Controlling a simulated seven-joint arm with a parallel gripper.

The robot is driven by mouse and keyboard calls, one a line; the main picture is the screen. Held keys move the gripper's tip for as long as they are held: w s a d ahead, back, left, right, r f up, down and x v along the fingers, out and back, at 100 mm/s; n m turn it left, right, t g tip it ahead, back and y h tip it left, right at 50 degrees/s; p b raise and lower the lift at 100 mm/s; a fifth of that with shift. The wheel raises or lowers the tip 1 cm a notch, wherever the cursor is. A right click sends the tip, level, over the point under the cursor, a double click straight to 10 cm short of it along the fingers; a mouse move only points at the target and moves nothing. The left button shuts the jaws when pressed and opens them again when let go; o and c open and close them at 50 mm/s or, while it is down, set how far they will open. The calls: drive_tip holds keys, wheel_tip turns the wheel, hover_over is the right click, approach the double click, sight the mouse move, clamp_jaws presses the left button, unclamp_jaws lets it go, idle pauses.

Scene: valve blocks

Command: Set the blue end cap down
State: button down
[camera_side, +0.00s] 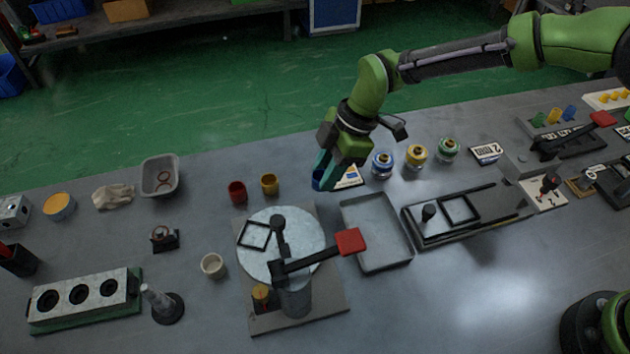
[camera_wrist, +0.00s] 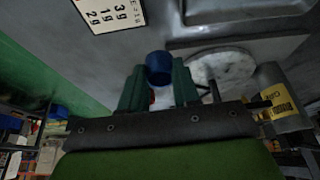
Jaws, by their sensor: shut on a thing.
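My gripper (camera_side: 328,176) is shut on the blue end cap (camera_side: 318,181) and holds it above the table, behind the turntable and the grey tray. In the wrist view the blue end cap (camera_wrist: 159,66) sits between the green fingertips of my gripper (camera_wrist: 159,88). The height of the blue cap over the table is hard to tell.
A round pale turntable (camera_side: 265,262) with a red-handled lever (camera_side: 350,241) stands in front. A shallow grey tray (camera_side: 375,258) lies right of it. Several round parts, including a blue-ringed one (camera_side: 382,164), stand to the right. A small white cup (camera_side: 213,265) is at left.

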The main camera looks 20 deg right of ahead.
sight(283, 246)
drive_tip(key=s+d, duration=0.4)
drive_tip(key=s+d+r, duration=0.1)
drive_tip(key=s+d, duration=0.1)
drive_tip(key=s, duration=0.1)
drive_tip(key=shift+s+d+r, duration=0.1)
drive_tip(key=shift+s+r, duration=0.1)
wheel_tip(283, 246, up, 12)
drive_tip(key=r, duration=0.1)
drive_tip(key=a+m+t, duration=0.2)
drive_tip(key=a+m, duration=0.4)
drive_tip(key=a, duration=1.4)
drive_tip(key=shift+h, duration=0.4)
wheel_tip(283, 246, down, 11)
drive_tip(key=shift+w, duration=0.1)
drive_tip(key=shift+t, duration=0.3)
drive_tip(key=shift+f, duration=2.3)
drive_tip(key=shift+f, duration=0.1)
drive_tip(key=c, duration=0.8)
unclamp_jaws()
